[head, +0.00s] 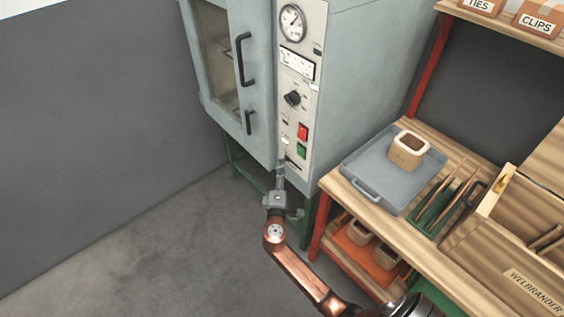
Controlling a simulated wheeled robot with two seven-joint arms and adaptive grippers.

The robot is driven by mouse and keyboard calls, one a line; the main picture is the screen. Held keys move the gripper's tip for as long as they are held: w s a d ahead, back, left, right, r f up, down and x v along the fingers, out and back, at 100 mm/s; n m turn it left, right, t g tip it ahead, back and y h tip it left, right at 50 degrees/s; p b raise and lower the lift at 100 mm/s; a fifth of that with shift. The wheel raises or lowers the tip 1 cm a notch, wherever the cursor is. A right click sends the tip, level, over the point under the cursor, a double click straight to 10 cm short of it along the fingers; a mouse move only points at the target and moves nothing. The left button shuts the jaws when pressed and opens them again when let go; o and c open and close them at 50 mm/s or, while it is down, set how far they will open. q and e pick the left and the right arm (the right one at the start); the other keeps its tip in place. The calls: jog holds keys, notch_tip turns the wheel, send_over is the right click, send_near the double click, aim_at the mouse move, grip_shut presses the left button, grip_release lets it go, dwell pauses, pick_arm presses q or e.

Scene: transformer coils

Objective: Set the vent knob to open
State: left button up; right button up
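The grey oven (355,70) has a narrow light control panel (313,88) to the right of its door. A black rotary knob (292,98) with marks around it sits mid-panel. A small dark slot or lever (294,163) shows at the panel's bottom. The labels are too small to read, so I cannot tell which of these is the vent control. My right gripper (281,172) is at the panel's lower edge, well below the black knob. Its fingers look narrow and close together; whether they touch the panel or hold anything is unclear. My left gripper is out of view.
The oven door (232,70) is shut and has black handles. A gauge (293,22), a red button (303,132) and a green button (301,150) are on the panel. A wooden workbench (345,190) with a grey tray (366,165) stands at right. Floor at left is clear.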

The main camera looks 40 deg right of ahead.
jog(key=x, duration=0.5)
jog(key=shift+w+f+b, duration=0.1)
jog(key=shift+b, duration=0.25)
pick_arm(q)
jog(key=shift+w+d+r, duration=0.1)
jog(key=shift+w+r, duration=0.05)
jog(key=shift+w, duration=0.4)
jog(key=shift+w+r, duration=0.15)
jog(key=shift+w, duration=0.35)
pick_arm(e)
jog(key=shift+c, duration=0.7)
grip_shut()
